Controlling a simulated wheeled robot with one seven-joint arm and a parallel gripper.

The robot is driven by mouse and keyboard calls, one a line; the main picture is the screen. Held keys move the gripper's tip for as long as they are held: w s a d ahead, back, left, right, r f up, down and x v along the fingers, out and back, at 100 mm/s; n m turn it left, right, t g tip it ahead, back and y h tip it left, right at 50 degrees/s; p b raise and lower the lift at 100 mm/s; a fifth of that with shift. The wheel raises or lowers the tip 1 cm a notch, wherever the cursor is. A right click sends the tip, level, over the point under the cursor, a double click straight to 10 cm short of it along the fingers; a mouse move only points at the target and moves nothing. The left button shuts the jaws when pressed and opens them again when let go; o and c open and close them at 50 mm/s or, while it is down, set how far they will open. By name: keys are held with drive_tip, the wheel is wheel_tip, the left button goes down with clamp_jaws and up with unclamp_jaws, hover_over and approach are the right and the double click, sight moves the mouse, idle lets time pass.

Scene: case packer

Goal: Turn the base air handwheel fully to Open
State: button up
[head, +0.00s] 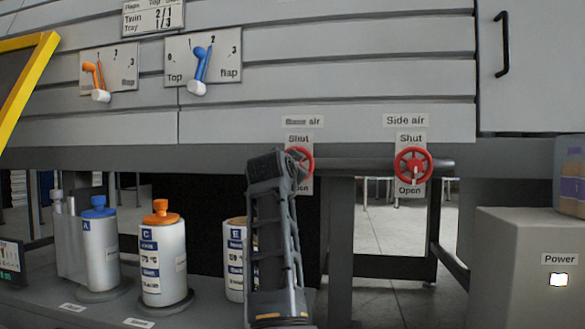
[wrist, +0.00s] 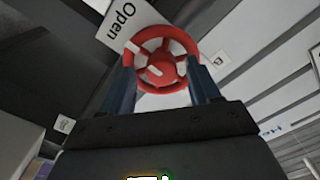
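The base air handwheel (head: 307,160) is red and sits on the pipe under a partly hidden "air" label, with a "Shut" plate above it and an "Open" plate below. My arm covers its left part in the head view. In the wrist view the handwheel (wrist: 162,60) shows whole, with red spokes and white marks, next to the "Open" plate (wrist: 130,20). My gripper (wrist: 165,85) has its two fingers apart, one on each side of the wheel. I cannot tell whether the fingers touch the rim.
The red side air handwheel (head: 413,165) is to the right on the same pipe. Canisters, including one with an orange top (head: 162,255) and one with a blue top (head: 98,245), stand below left. A grey box (head: 525,270) with a Power switch stands at right.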

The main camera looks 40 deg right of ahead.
drive_tip(key=shift+r, duration=0.1)
drive_tip(key=p+v, duration=0.1)
drive_tip(key=v, duration=0.6)
drive_tip(key=shift+s+a, duration=0.25)
drive_tip(key=shift+a, duration=0.05)
idle(0.4)
